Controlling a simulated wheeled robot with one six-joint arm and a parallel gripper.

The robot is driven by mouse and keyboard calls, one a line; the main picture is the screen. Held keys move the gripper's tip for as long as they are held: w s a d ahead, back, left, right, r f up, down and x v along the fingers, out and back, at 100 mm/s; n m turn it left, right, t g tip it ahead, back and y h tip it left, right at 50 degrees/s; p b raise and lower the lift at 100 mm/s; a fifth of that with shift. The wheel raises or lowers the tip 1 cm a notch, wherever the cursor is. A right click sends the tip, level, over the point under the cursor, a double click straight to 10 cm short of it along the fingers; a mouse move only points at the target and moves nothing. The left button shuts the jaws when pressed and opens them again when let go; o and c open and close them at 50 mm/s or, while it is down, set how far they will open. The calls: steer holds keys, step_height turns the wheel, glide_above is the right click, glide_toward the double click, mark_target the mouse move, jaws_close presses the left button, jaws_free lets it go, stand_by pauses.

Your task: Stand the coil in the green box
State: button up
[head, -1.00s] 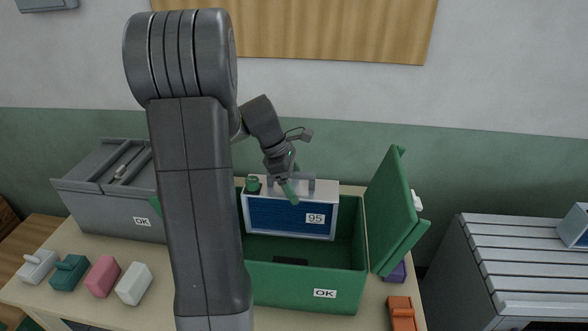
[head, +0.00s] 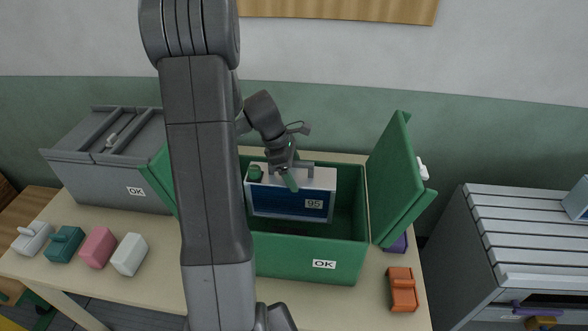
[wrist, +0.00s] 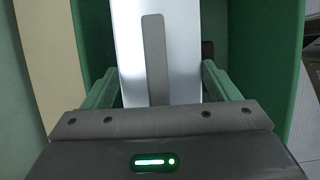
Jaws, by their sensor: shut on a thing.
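The coil (head: 285,206) is a flat white-framed block with a blue face, a "95" label and a handle on top. My gripper (head: 289,178) is shut on the coil at its top, and the coil hangs upright. In the wrist view the coil's white top (wrist: 150,55) with a grey handle strip lies between my green fingers (wrist: 160,88). The green box (head: 300,258) is open, with flaps spread left and right and an "OK" label in front. The coil's lower part is inside the box; its contact with the floor is unclear.
A closed grey box (head: 110,165) stands at the left. Small white, teal and pink blocks (head: 97,248) lie at the table's front left. An orange block (head: 402,290) lies right of the green box. A grey slatted unit (head: 530,240) stands further right.

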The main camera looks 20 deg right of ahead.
steer(key=shift+f+b, duration=3.1)
steer(key=shift+f, duration=1.3)
steer(key=o, duration=1.3)
steer(key=shift+b, duration=0.3)
steer(key=shift+f, duration=0.15)
steer(key=v, duration=1.4)
steer(key=shift+s+d, duration=0.1)
